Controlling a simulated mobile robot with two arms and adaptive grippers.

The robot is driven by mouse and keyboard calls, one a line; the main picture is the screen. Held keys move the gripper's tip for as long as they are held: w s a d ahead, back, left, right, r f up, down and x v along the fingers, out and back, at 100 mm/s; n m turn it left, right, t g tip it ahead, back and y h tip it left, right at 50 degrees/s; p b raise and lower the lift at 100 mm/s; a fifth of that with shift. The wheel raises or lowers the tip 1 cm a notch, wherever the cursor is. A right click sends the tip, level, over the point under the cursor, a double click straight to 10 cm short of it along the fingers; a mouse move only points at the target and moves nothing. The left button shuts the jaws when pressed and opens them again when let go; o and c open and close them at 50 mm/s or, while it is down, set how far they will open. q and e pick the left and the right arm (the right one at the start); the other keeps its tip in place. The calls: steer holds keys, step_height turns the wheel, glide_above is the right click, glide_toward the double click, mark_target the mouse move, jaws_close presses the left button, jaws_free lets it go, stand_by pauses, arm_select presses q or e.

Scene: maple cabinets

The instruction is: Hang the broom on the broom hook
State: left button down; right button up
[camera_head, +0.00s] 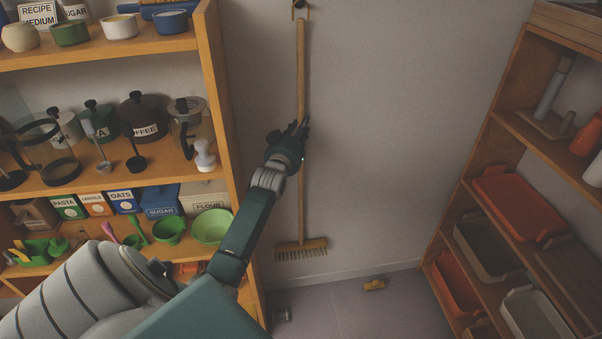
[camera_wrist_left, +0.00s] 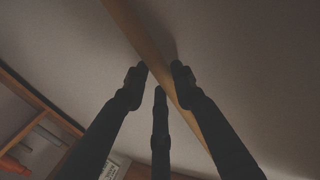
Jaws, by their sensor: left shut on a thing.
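The broom (camera_head: 301,75) is close to upright in front of the bare wall, its wooden handle up and its bristle head (camera_head: 301,248) down, just above the floor. The broom hook (camera_head: 299,5) is on the wall at the top edge of the head view. The handle's top end is at or just below it; I cannot tell whether they touch. My left gripper (camera_head: 297,138) is shut on the middle of the handle. In the left wrist view the handle (camera_wrist_left: 135,28) runs diagonally past the dark fingers. My right gripper is out of view.
A wooden shelf (camera_head: 222,95) with jars, boxes and bowls stands close on the left. Another shelf (camera_head: 510,120) with bins stands on the right. The wall right of the broom is clear.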

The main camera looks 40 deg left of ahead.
arm_select(q)
steer(key=shift+r, duration=0.15)
steer(key=c, duration=1.4)
jaws_free()
steer(key=shift+o, duration=0.2)
steer(key=v, duration=1.2)
steer(key=shift+d, duration=0.1)
